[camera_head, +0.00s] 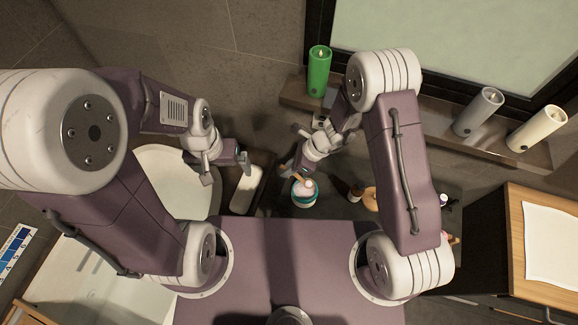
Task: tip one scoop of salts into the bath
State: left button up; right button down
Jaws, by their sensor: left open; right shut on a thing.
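A teal-rimmed jar (304,198) with pale contents stands on the dark counter near the middle. My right gripper (291,166) is just above and behind the jar, pointing down to the left. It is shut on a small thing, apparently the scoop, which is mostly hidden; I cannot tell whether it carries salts. My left gripper (243,160) is open and empty, left of the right gripper.
A white oblong item (245,190) lies between bath and jar. A small dark bottle (356,192) stands right of the jar. A green candle (319,70), a grey candle (478,111) and a cream candle (538,128) stand on the back ledge. A wooden cabinet (515,235) is at the right.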

jog(key=shift+w+a+r+h+p, duration=0.1)
jog(key=shift+a+r+h+p, duration=0.2)
jog(key=shift+p, duration=0.95)
jog(key=shift+a+r+h+p, duration=0.1)
jog(key=shift+r+h+p, duration=0.25)
jog(key=shift+p, duration=0.9)
jog(key=shift+f+p, duration=0.1)
jog(key=shift+p, duration=0.35)
jog(key=shift+f, duration=0.1)
